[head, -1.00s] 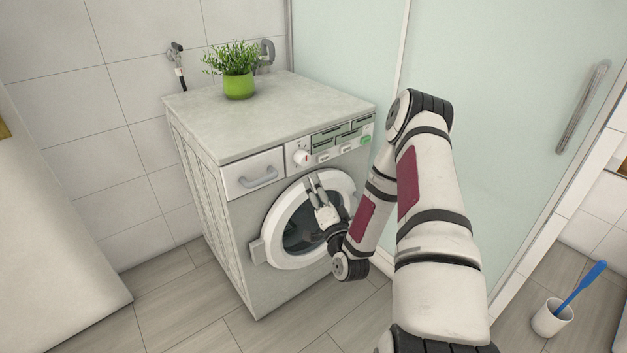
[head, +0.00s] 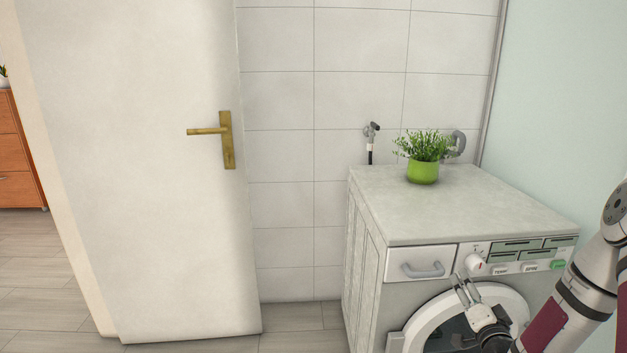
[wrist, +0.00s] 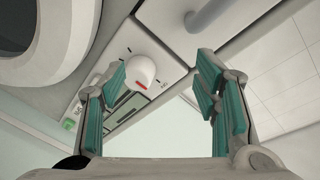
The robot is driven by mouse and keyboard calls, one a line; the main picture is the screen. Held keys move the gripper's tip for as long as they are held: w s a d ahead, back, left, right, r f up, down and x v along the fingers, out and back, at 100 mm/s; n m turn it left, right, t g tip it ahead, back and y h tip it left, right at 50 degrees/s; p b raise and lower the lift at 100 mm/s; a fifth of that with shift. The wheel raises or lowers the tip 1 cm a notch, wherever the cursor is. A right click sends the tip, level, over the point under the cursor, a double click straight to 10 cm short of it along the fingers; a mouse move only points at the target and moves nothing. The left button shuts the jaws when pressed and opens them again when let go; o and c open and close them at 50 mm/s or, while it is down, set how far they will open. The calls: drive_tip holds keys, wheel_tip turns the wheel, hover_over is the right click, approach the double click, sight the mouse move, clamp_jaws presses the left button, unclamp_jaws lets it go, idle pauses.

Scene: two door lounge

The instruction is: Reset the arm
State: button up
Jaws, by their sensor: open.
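My gripper (head: 467,291) is open and empty in front of the washing machine (head: 365,235), near the upper part of its round door (head: 421,318). In the wrist view my gripper (wrist: 160,85) shows its two teal-padded fingers spread apart, with nothing between them held. Beyond the fingers are the white dial (wrist: 141,70) with a red mark and the drawer handle (wrist: 210,14). My arm reaches in from the right edge of the head view, and most of it is out of frame.
A green potted plant (head: 422,172) stands on the machine. A white door (head: 150,240) with a brass handle (head: 211,130) stands at the left. An orange-brown cabinet (head: 18,160) is beyond it. Bare wooden floor (head: 40,280) shows at the left. A pale glass panel (head: 560,90) borders the right.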

drive_tip(key=s+a+r+n+g, duration=0.8)
drive_tip(key=a+r+g, duration=0.15)
drive_tip(key=r, duration=0.35)
drive_tip(key=s+a+r+n+g+y, duration=0.1)
drive_tip(key=s+a+r+g, duration=0.2)
drive_tip(key=s, duration=0.9)
drive_tip(key=s+a+r+n+g+y, duration=0.15)
drive_tip(key=s+a, duration=0.25)
drive_tip(key=s, duration=0.7)
drive_tip(key=s+a+r+n+g, duration=0.1)
drive_tip(key=s+a+r+g, duration=0.25)
drive_tip(key=s, duration=0.85)
wheel_tip(320, 180, up, 18)
drive_tip(key=t+p, duration=0.4)
drive_tip(key=p, duration=1.3)
drive_tip(key=shift+w+a, duration=0.25)
drive_tip(key=shift+w, duration=0.1)
